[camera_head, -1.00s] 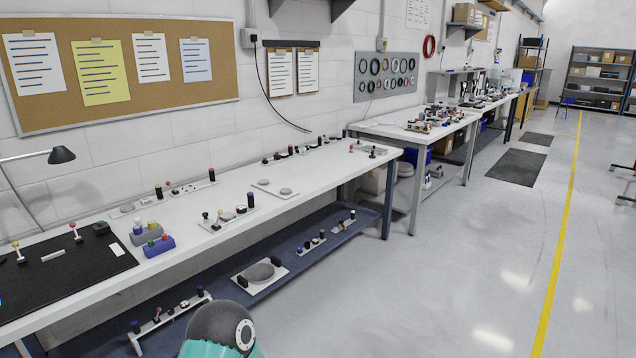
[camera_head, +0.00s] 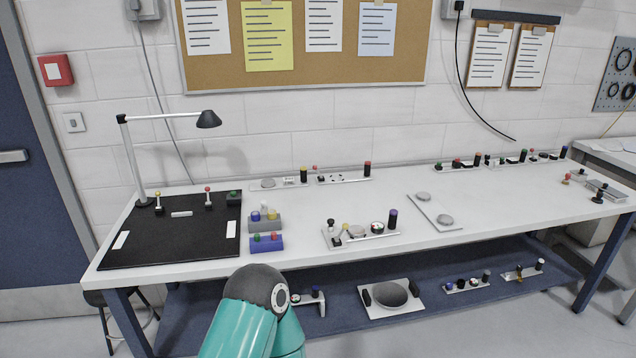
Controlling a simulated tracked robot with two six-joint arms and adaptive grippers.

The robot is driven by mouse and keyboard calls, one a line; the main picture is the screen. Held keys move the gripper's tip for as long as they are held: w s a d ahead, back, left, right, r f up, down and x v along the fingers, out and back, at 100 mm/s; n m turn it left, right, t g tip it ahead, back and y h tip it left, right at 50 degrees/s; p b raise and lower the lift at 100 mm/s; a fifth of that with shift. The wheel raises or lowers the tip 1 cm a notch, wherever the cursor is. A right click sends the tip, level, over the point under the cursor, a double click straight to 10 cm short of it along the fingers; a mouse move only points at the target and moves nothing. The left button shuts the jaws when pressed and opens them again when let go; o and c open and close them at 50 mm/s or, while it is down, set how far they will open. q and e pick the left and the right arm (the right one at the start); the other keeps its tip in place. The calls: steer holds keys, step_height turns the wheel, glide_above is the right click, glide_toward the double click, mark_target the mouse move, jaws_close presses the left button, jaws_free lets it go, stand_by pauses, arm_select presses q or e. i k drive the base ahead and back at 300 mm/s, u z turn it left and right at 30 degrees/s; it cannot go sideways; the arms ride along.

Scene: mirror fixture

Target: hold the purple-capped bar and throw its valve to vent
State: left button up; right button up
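A black upright post with a purple cap (camera_head: 393,219) stands at the right end of a white fixture plate (camera_head: 358,240) on the front middle of the white bench. The same plate carries a black-knobbed lever (camera_head: 331,226), a yellow-topped part (camera_head: 346,227), a grey disc and a round dial (camera_head: 377,227). Which part is the valve, and how it is set, is too small to tell. A teal link of one of my arms with a dark joint shows at the bottom. Neither gripper is in view.
A black mat (camera_head: 175,245) and desk lamp (camera_head: 208,119) are on the left. Grey (camera_head: 265,226) and blue (camera_head: 266,245) blocks with coloured knobs sit beside the mat. A plate with grey discs (camera_head: 434,212) lies to the right. More fixtures line the back and lower shelf (camera_head: 440,305).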

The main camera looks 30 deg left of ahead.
mark_target(344, 225)
steer(key=u, duration=0.4)
steer(key=i, duration=1.35)
steer(key=u, duration=0.4)
steer(key=k, duration=0.7)
steer(key=u, duration=0.25)
steer(key=i, duration=0.75)
steer(key=z, duration=0.15)
